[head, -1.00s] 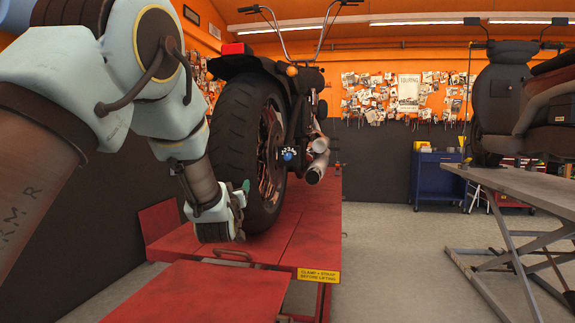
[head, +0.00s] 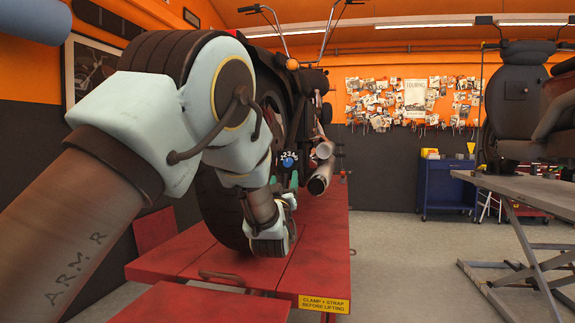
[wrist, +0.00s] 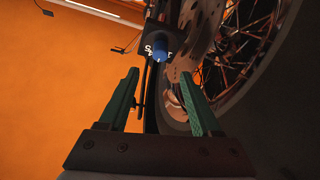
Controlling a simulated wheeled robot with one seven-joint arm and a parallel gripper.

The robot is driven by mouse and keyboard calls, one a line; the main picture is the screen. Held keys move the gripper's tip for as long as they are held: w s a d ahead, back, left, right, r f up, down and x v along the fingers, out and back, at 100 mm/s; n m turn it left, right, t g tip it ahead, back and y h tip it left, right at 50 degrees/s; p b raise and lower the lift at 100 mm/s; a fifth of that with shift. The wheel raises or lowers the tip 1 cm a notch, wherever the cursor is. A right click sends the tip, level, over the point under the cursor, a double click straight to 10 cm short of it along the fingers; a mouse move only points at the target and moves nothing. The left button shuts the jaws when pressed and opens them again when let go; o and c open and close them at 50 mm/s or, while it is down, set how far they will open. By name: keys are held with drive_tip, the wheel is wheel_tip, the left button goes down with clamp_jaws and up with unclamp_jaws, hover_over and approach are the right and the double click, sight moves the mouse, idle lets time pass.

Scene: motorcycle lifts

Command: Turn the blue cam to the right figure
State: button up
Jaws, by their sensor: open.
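The blue cam (head: 288,160) is a small round knob on a dark plate (head: 287,155) beside the motorcycle's rear wheel. In the wrist view the blue cam (wrist: 158,48) shows ahead, just beyond and between the fingertips. My gripper (wrist: 160,82) has two green fingers, apart and empty, not touching the cam. In the head view my gripper (head: 283,190) is just below the cam, partly hidden by my own wrist.
The rear wheel (wrist: 290,85) stands close on the right in the wrist view. Exhaust pipes (head: 322,170) stick out right of the cam. The red lift (head: 310,250) lies beneath. Open floor (head: 410,260) lies right, before a grey lift table (head: 520,187).

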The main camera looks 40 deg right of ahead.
sight(287, 163)
drive_tip(key=p+x, duration=0.2)
drive_tip(key=x, duration=0.7)
drive_tip(key=shift+w+d+r+p, duration=0.1)
drive_tip(key=shift+w+d+p, duration=0.1)
drive_tip(key=shift+p, duration=0.1)
clamp_jaws()
